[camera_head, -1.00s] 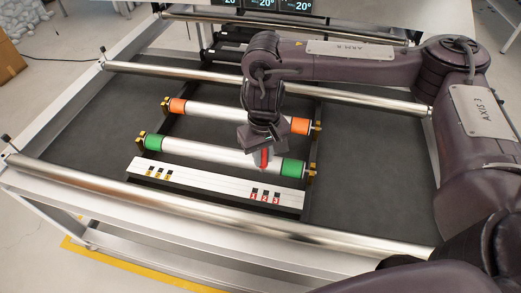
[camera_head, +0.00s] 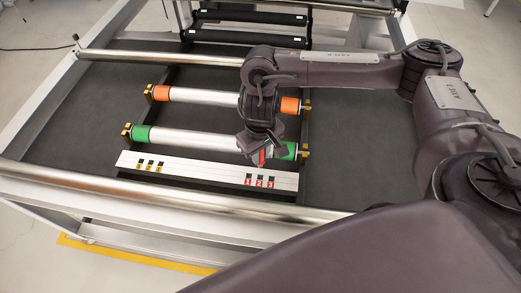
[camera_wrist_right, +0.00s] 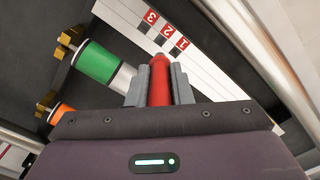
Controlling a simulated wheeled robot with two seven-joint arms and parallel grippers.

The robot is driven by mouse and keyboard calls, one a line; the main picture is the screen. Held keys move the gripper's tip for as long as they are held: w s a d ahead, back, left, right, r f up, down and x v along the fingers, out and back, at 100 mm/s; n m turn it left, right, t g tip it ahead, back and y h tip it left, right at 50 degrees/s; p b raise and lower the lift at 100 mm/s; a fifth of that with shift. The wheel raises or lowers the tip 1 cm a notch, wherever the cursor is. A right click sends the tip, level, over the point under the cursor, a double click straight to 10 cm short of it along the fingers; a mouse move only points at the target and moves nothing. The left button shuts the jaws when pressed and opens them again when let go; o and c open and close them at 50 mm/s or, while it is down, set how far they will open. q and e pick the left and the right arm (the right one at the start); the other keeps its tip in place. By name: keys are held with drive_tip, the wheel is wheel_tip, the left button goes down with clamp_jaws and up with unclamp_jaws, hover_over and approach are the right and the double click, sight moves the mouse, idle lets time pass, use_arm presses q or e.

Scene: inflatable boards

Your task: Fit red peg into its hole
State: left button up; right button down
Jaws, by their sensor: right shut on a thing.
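My right gripper (camera_head: 260,155) is shut on a red peg (camera_wrist_right: 160,82). In the right wrist view the peg stands between the two grey fingers (camera_wrist_right: 160,90), its rounded tip pointing toward the white hole strip. In the head view a bit of the red peg (camera_head: 261,158) shows below the gripper. The white strip (camera_head: 205,172) has holes with red labels 1, 2, 3 (camera_head: 260,181) at its right and holes with yellow labels (camera_head: 149,166) at its left. The red-labelled holes also show in the wrist view (camera_wrist_right: 168,32). The peg is apart from the holes. My left gripper is not in view.
A roller with green ends (camera_head: 180,139) lies just behind the strip, and one with orange ends (camera_head: 190,96) lies farther back. Yellow brackets hold their ends. A long metal rail (camera_head: 100,188) runs in front of the strip. Dark flat surface (camera_head: 70,110) is clear at left.

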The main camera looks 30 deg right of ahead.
sight(261, 165)
wheel_tip(261, 165, down, 3)
drive_tip(key=shift+f+b, duration=0.1)
drive_tip(key=shift+b, duration=0.6)
drive_tip(key=shift+f+b, duration=0.55)
drive_tip(key=shift+f, duration=0.7)
drive_tip(key=shift+p, duration=0.55)
drive_tip(key=shift+p, duration=0.5)
drive_tip(key=shift+p, duration=0.5)
drive_tip(key=shift+f+b, duration=0.7)
drive_tip(key=shift+f, duration=1.25)
